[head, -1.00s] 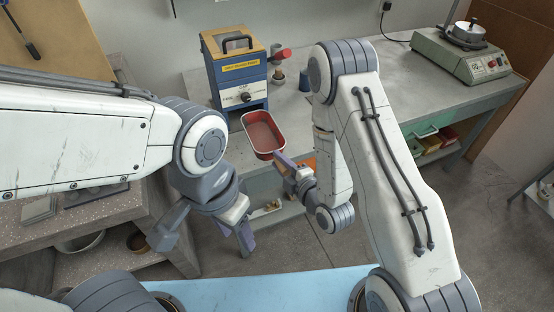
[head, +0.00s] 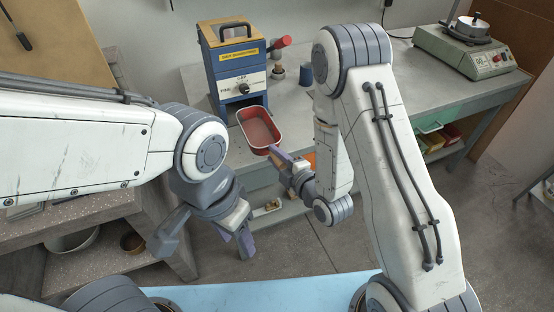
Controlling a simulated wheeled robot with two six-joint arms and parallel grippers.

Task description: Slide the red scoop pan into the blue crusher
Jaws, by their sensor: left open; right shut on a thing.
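The red scoop pan (head: 260,130) is a rectangular tray with a pale rim. It is held level-looking at the bench's front edge, just in front of the blue crusher (head: 224,78). Its far end is close to the crusher's lower front opening; I cannot tell whether it touches or enters. My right gripper (head: 275,152) is shut on the pan's near end. The crusher has a wooden top with a black handle, a yellow label and a dial. My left gripper (head: 246,244) is open and empty, pointing down, low and left of the pan.
A red-capped fitting (head: 280,44) and a small blue-grey cylinder (head: 306,75) stand right of the crusher on the concrete bench (head: 394,80). A green hotplate device (head: 465,52) sits at far right. A speckled shelf unit (head: 115,225) is at left, below my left arm.

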